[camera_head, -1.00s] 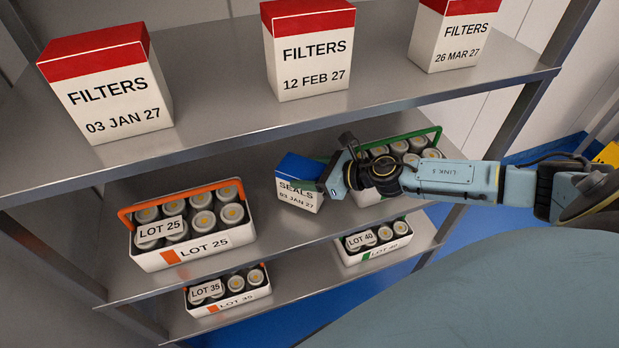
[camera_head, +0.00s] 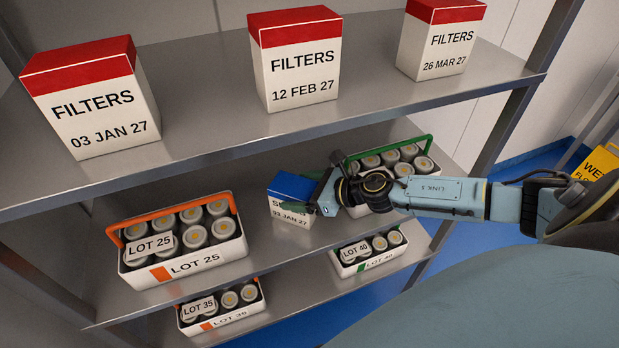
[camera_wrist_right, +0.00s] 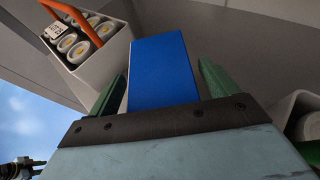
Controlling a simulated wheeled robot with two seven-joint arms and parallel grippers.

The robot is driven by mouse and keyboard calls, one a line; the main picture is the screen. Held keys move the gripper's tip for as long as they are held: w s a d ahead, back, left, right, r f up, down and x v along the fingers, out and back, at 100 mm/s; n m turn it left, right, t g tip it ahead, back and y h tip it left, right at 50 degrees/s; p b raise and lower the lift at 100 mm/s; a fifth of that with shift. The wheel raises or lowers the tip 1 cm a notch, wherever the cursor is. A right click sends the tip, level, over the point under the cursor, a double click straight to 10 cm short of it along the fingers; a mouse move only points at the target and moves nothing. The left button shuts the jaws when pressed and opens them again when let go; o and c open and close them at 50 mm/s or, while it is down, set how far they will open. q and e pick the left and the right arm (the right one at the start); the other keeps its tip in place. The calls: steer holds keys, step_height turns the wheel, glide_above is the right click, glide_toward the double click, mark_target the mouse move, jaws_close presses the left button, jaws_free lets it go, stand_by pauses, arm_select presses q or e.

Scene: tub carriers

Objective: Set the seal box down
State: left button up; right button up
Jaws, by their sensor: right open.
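The seal box (camera_head: 291,188), white with a blue top and marked SEALS 03 JAN 27, stands upright on the middle shelf between two tub carriers. My right gripper (camera_head: 316,191) is at its right side, partly covering the label. In the right wrist view the blue top of the seal box (camera_wrist_right: 163,72) lies between the two green fingers, with a narrow gap showing on each side. The right gripper is open.
The LOT 25 carrier (camera_head: 190,267) stands left on the middle shelf; a green-handled carrier (camera_head: 432,172) stands right, partly behind my arm. LOT 35 (camera_head: 219,320) and LOT 40 (camera_head: 368,262) carriers are on the shelf below. Filter boxes (camera_head: 296,88) line the upper shelf (camera_head: 200,120).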

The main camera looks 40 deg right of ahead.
steer(key=shift+s+r, duration=0.1)
steer(key=shift+r, duration=0.1)
steer(key=b+v, duration=0.1)
steer(key=v, duration=0.5)
steer(key=shift+f, duration=0.15)
steer(key=shift+b+v, duration=0.3)
steer(key=shift+v, duration=2.65)
